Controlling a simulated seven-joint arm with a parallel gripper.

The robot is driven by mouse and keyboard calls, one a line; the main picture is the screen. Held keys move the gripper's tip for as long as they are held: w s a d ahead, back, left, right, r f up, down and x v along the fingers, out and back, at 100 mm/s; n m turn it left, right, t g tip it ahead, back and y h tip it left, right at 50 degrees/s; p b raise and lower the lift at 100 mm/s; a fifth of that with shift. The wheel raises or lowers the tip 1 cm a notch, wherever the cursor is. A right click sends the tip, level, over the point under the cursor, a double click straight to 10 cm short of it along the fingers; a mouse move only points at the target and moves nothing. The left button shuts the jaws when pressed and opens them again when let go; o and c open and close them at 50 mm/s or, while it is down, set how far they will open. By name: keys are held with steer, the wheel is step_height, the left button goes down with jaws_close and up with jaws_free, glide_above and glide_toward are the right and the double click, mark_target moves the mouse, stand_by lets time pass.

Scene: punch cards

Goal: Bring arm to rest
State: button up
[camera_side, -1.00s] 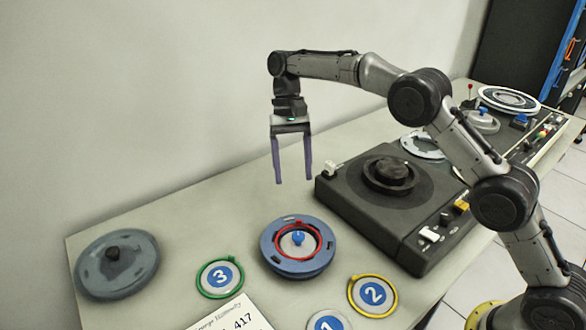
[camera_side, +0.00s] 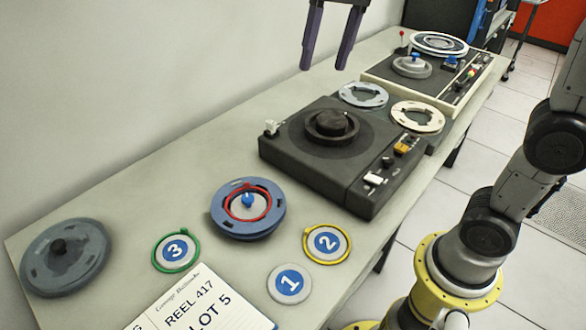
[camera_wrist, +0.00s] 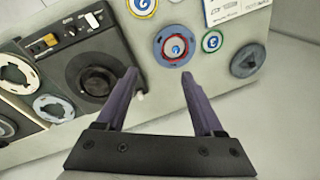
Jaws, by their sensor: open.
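My gripper (camera_side: 331,52) is in the air at the top of the side view, above and behind the dark deck unit. Its two purple fingers are apart with nothing between them. It also shows in the wrist view (camera_wrist: 160,75), open and empty over the table. My arm's lower links stand at the right of the side view. The upper links and wrist are out of the picture.
The table holds a dark deck (camera_side: 340,150), a blue reel with a red ring (camera_side: 232,222), a grey reel (camera_side: 85,265), numbered discs 1 (camera_side: 275,294), 2 (camera_side: 313,254) and 3 (camera_side: 185,239), and a card (camera_side: 175,320). A second unit (camera_side: 450,85) stands farther back.

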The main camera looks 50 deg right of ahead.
steer(key=s+d+f+n+t, duration=0.2)
steer(key=s+f, duration=0.4)
steer(key=s, duration=0.2)
steer(key=s+d+f+n+t+h, duration=0.1)
steer(key=s+d+f+n+t, duration=0.1)
steer(key=s+f, duration=0.5)
steer(key=shift+s+d+n+h, duration=0.3)
steer(key=shift+s+n, duration=0.1)
steer(key=shift+s, duration=0.05)
